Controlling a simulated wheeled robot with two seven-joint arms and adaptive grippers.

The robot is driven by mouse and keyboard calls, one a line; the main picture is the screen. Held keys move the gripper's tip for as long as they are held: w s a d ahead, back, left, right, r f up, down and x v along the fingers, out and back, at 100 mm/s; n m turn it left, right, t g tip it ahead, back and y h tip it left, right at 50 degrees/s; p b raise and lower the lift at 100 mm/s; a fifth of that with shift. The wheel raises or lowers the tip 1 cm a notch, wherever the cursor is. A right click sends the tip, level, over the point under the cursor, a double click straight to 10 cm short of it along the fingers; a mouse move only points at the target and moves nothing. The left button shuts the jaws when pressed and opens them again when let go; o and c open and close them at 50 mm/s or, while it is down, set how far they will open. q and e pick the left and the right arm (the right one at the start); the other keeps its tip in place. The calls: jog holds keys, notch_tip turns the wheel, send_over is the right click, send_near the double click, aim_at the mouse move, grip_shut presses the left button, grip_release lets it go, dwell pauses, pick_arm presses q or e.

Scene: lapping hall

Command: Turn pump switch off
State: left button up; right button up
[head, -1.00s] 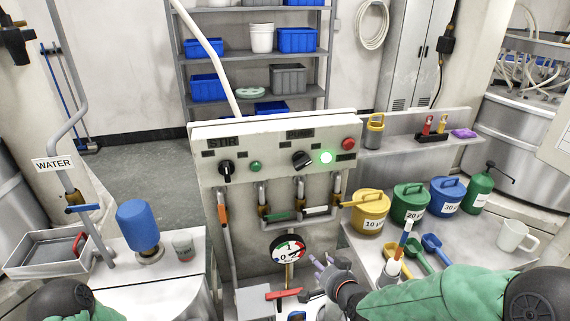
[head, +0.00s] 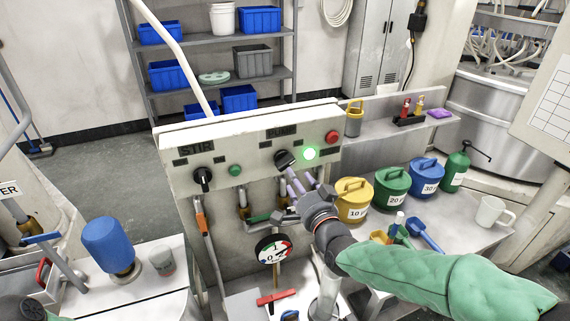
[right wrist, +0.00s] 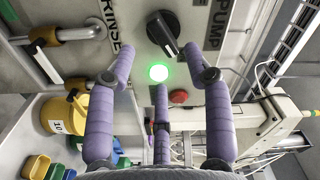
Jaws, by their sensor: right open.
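The pump switch is a black rotary knob (head: 285,160) under the PUMP label on the pale control panel (head: 181,172). It sits at a slant in the right wrist view (right wrist: 162,33). The green lamp (head: 309,154) beside it is lit and also shows in the right wrist view (right wrist: 158,72). My right gripper (head: 293,179) is open, its purple fingers just below the knob in the head view. In the right wrist view its fingertips (right wrist: 160,62) are spread around the lamp, short of the knob; I cannot tell whether any touches the panel. My left gripper is out of view.
A red button (head: 333,137) is right of the lamp. The STIR knob (head: 202,178) and a small green button (head: 235,170) are at the left. Pipes, valves and a gauge (head: 272,248) lie below.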

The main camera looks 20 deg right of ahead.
aim_at(286, 165)
jog(key=w, duration=0.8)
jog(key=shift+d, duration=0.2)
grip_shut()
